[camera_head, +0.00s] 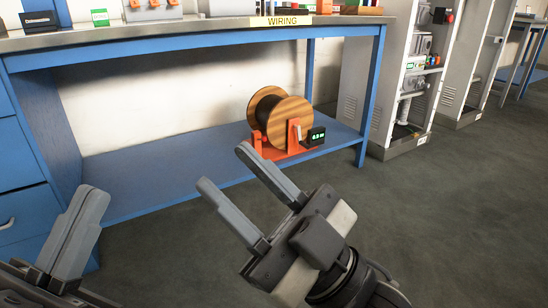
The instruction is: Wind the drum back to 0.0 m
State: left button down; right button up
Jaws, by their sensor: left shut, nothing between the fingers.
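The wooden cable drum (293,121) sits on the lower blue shelf of the bench, with dark cable wound between its flanges. An orange stand (270,150) holds it. A small black display (315,137) at the stand's right side shows green digits, perhaps 0.3, too small to be sure. My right gripper (224,167) is in the middle foreground, open and empty, its fingers pointing up-left. It is apart from the drum, nearer the camera and lower left of it. My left gripper (94,197) is at the lower left, shut and empty, well away from the drum.
The blue bench (190,52) has its top above the drum and a leg (374,95) right of it. Blue drawers (30,180) stand at the left. Open grey cabinets (395,60) stand at the right. The floor in front is clear.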

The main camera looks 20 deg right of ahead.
aim_at(269, 111)
jog(key=z, duration=0.7)
jog(key=i, duration=0.55)
jog(key=z, duration=0.75)
jog(key=i, duration=0.9)
jog(key=u, duration=1)
jog(key=i, duration=0.85)
jog(key=u, duration=0.2)
